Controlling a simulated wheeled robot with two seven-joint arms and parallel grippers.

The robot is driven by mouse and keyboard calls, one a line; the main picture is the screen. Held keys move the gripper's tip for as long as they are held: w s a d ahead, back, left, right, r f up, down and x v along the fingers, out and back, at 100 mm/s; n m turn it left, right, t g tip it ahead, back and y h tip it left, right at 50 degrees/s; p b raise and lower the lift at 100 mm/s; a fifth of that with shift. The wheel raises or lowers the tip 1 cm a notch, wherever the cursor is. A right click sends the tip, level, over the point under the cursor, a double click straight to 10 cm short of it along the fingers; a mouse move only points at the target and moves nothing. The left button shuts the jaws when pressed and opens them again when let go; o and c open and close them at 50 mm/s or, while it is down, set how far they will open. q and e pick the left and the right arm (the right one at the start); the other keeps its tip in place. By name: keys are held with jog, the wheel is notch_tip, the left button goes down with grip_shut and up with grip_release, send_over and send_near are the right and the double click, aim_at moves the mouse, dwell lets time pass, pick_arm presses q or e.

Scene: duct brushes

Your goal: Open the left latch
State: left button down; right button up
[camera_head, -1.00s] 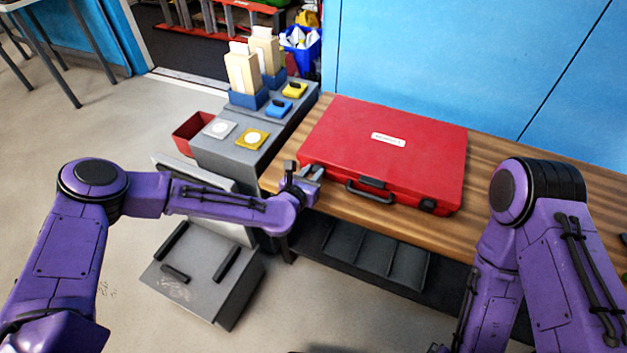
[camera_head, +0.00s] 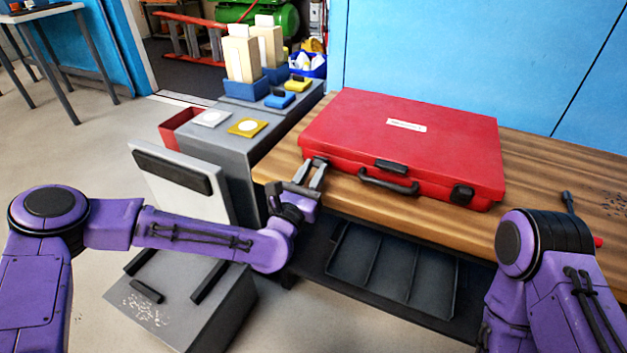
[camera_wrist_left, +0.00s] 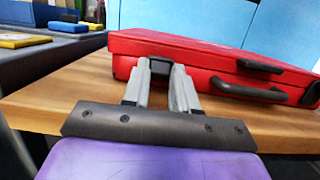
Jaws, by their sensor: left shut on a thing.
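A closed red case (camera_head: 400,140) lies on the wooden table with its front side towards me. Its left latch, a small black piece (camera_wrist_left: 160,66), is at the front left of the case, between my fingertips in the left wrist view. My left gripper (camera_head: 315,168) reaches the latch from the front and is shut on it; its fingertips partly hide the latch. The right latch (camera_head: 462,193) is black and flush on the front right. A black handle (camera_head: 388,184) is on the front middle. My right gripper is out of view; only my right arm shows.
The wooden table (camera_head: 540,205) has bare room right of the case, where a dark tool lies. A grey cabinet (camera_head: 215,150) with blocks and coloured pads stands left. A dark shelf (camera_head: 390,275) is below the tabletop.

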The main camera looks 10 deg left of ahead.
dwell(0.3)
pick_arm(q)
jog(key=c, duration=0.9)
grip_release()
jog(key=v, duration=1)
jog(key=shift+s+a, duration=0.1)
jog(key=shift+s, duration=0.15)
